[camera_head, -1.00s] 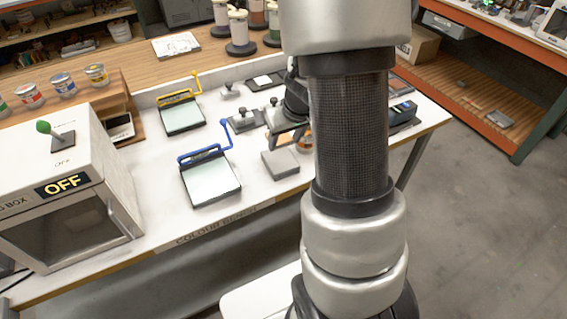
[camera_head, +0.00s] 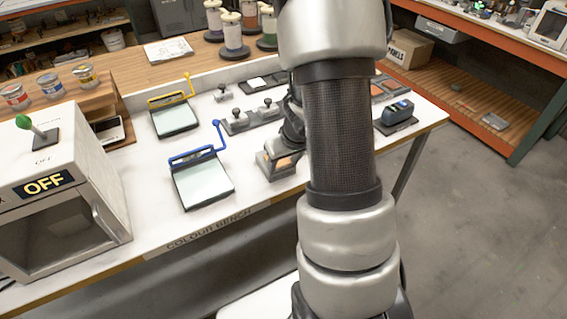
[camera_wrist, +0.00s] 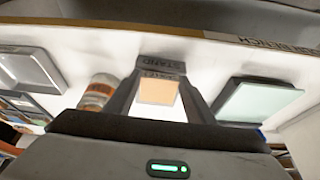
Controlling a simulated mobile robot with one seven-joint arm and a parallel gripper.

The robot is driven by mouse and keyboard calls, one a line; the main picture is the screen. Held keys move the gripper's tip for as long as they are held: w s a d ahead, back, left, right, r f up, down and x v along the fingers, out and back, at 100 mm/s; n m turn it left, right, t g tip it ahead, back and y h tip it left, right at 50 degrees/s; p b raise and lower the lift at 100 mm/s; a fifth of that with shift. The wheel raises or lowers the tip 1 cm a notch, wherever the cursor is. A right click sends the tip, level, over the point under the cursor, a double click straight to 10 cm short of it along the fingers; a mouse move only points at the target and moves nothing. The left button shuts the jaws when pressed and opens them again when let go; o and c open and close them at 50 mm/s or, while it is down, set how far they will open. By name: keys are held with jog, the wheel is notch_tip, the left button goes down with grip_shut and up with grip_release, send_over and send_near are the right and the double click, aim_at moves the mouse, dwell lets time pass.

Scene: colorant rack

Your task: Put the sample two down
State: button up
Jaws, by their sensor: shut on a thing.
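The sample is a flat tan-orange piece (camera_wrist: 158,91) between the two dark fingers of my gripper (camera_wrist: 158,82) in the wrist view. I take it to be sample two, though no number on it is readable. My gripper is shut on it. In the head view the orange face (camera_head: 286,162) shows at the grey stand (camera_head: 268,172) on the bench, with my gripper (camera_head: 274,156) right over it. The stand's lettered edge (camera_wrist: 160,63) shows just beyond the sample in the wrist view. Whether the sample touches the stand is hidden. My arm covers part of this area.
A blue-handled glass panel (camera_head: 203,180) lies left of the stand and a yellow-handled one (camera_head: 174,118) behind it. Small grey knobbed blocks (camera_head: 236,124) stand behind. An orange-banded jar (camera_wrist: 98,92) is close beside the gripper. A dark device (camera_head: 397,113) sits right.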

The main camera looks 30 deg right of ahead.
jog(key=shift+f+b, duration=0.2)
jog(key=shift+b, duration=0.1)
jog(key=o, duration=1)
jog(key=shift+r, duration=0.1)
